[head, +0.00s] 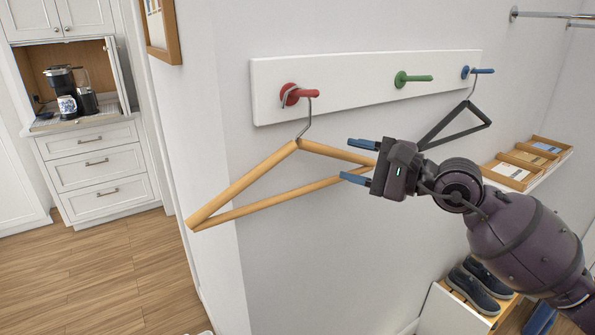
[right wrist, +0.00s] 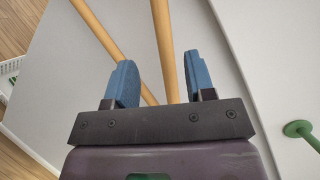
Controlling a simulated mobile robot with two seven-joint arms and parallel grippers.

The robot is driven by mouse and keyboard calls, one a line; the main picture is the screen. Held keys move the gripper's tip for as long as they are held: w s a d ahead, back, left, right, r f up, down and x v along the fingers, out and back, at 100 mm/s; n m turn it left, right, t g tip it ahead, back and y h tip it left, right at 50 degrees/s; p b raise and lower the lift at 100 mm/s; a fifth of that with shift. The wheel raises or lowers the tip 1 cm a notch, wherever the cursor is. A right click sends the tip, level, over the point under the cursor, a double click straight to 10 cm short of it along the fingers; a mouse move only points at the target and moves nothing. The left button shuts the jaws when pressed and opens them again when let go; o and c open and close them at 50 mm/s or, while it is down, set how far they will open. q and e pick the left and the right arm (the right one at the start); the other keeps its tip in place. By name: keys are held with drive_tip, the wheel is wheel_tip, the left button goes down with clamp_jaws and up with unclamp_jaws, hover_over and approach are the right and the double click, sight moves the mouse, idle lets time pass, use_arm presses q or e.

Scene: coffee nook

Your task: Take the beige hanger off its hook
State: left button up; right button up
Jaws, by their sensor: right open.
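The beige hanger (head: 240,185) hangs by its metal hook from the red peg (head: 300,94) on the white wall rail. My right gripper (head: 357,161) is open at the hanger's right end, with one finger above and one below. In the right wrist view, the hanger's two wooden bars (right wrist: 163,45) converge toward the space between the blue fingers (right wrist: 160,82). Its right corner is hidden by the gripper. I cannot tell whether a finger touches the wood. My left gripper is not in view.
The green peg (head: 412,79) is bare. A shelf with wooden trays (head: 530,160) and a shoe rack with dark shoes (head: 480,285) stand at the right. Open floor (head: 90,285) lies left.

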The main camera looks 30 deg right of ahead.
sight(332, 152)
drive_tip(key=shift+w+a+r, duration=0.1)
drive_tip(key=shift+w+a, duration=0.15)
drive_tip(key=shift+w, duration=0.3)
drive_tip(key=p+x, duration=0.1)
drive_tip(key=x, duration=0.1)
drive_tip(key=p+x, duration=0.1)
drive_tip(key=x, duration=0.1)
drive_tip(key=shift+w+d+r, duration=0.15)
drive_tip(key=shift+d, duration=0.15)
drive_tip(key=shift+w+a, duration=0.25)
drive_tip(key=shift+w, duration=0.1)
clamp_jaws()
